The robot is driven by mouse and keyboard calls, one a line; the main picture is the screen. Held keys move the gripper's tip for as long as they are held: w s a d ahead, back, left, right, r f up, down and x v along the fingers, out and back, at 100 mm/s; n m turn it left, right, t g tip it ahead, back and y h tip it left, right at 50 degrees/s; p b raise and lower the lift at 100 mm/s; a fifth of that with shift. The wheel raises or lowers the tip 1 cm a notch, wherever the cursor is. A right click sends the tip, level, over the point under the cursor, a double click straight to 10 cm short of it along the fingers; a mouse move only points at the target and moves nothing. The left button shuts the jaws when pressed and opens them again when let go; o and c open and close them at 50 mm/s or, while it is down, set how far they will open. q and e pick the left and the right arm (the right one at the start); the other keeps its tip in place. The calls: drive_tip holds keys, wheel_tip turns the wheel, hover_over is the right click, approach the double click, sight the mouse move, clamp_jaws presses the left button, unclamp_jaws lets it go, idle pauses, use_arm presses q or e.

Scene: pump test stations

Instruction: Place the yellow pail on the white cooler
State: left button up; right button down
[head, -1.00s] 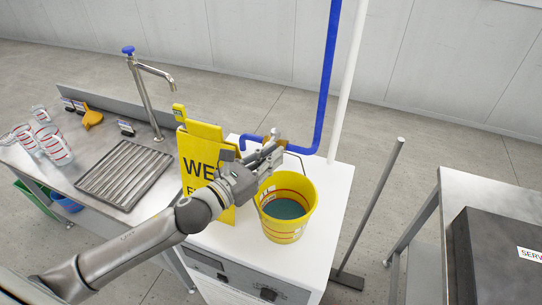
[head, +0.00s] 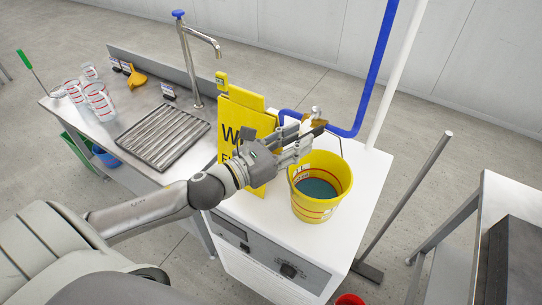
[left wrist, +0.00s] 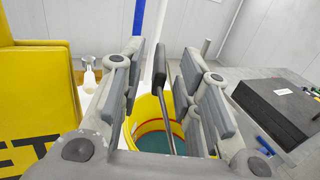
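The yellow pail (head: 321,205) stands upright on the white top of the cooler (head: 350,215), with a blue-green inside and red bands. My left gripper (head: 312,137) is above the pail's back left rim. In the left wrist view its fingers (left wrist: 163,75) are spread apart, with the pail's dark handle grip (left wrist: 160,65) standing between them and gaps on both sides. The pail (left wrist: 155,135) shows below, partly hidden by the fingers. My right gripper is not in view.
A yellow wet-floor sign (head: 236,120) stands close behind my left wrist. A blue pipe (head: 374,75) and a white pipe (head: 397,75) rise at the cooler's back. A steel sink counter (head: 115,100) with a tap lies left. A grey post (head: 410,190) stands right.

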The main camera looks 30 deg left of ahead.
use_arm(q)
drive_tip(key=b+v, duration=0.2)
drive_tip(key=v, duration=0.5)
drive_tip(key=shift+s, duration=0.25)
drive_tip(key=shift+a, duration=0.1)
idle(0.4)
